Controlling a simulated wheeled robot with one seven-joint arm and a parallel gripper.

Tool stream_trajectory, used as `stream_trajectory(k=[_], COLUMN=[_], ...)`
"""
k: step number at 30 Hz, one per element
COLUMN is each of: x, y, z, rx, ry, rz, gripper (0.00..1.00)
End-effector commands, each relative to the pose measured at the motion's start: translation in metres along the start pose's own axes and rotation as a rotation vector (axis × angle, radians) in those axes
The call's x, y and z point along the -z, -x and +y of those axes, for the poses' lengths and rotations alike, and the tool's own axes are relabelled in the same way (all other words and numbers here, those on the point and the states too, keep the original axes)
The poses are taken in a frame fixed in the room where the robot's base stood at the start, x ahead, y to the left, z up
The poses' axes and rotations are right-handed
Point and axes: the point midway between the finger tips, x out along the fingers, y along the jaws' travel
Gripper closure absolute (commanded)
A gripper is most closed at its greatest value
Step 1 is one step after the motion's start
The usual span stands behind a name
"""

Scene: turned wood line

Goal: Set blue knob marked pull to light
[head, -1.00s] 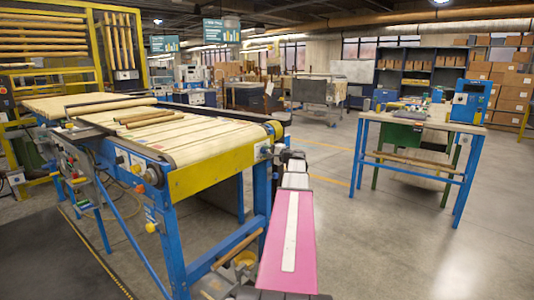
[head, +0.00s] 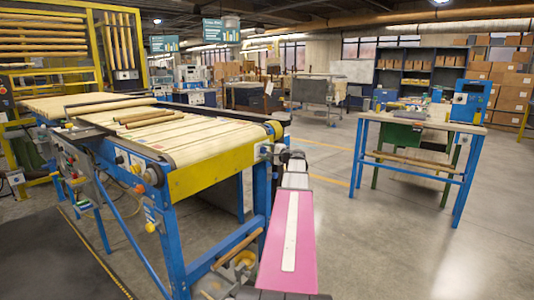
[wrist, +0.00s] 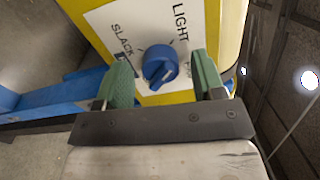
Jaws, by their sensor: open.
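The blue knob (wrist: 160,65) is in the middle of the wrist view, on a white label plate (wrist: 108,20) fixed to a yellow panel. LIGHT is printed above it to the right and SLACK to the left. Another marking by the right finger is mostly hidden. The knob's raised grip slants toward the lower left; I cannot clearly read its setting. My gripper (wrist: 161,68) is open, with one green finger on each side of the knob and visible gaps between. In the head view the knob is not visible; my pink arm reaches to the conveyor's end.
The conveyor (head: 200,140) with a yellow end rail and blue legs stands left of my arm, with several wooden rods (head: 148,118) on it. A blue workbench (head: 425,122) stands at the right. The floor between them is clear.

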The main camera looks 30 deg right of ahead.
Motion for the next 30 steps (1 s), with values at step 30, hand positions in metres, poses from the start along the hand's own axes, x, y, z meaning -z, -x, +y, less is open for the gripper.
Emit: stream_trajectory(k=[30], x=[0.000], y=[0.108], z=[0.000], rx=[0.000], ry=[0.000], rz=[0.000], gripper=[0.37])
